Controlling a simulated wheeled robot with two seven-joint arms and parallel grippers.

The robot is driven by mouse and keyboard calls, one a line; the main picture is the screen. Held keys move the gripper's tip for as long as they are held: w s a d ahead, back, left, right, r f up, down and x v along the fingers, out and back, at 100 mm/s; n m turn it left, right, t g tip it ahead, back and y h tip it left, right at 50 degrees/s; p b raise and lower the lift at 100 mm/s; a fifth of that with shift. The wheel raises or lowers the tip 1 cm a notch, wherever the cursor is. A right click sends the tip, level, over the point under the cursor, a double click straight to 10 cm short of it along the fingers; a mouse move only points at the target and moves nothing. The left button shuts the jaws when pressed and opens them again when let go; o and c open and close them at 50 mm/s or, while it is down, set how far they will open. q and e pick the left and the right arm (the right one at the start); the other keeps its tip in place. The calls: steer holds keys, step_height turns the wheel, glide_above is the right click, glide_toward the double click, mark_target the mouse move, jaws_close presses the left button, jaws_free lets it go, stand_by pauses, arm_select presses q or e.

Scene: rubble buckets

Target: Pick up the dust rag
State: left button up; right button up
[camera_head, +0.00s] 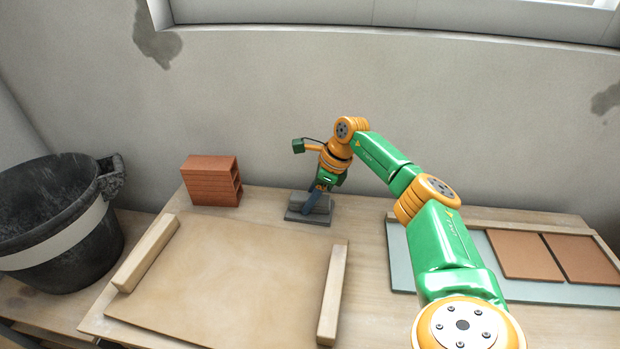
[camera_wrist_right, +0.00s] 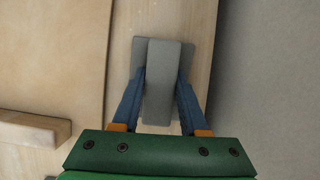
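The likely dust rag is a grey folded piece (camera_wrist_right: 163,75) lying on a flat grey slab, though its cloth texture is not clear. In the head view the grey slab (camera_head: 296,216) lies on the table near the back middle. My right gripper (camera_head: 311,206) points down at it from above. In the right wrist view the blue fingers of my right gripper (camera_wrist_right: 163,92) stand apart on either side of the grey piece, with their tips close to its sides. Firm contact is not clear. My left gripper is not in view.
A red hollow brick (camera_head: 211,181) stands left of the slab. A tan board (camera_head: 220,270) with wooden side bars lies in front. A dark bucket (camera_head: 60,225) stands at far left. A pale board (camera_head: 400,265) with orange tiles (camera_head: 522,254) lies right. The wall rises close behind.

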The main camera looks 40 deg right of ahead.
jaws_close()
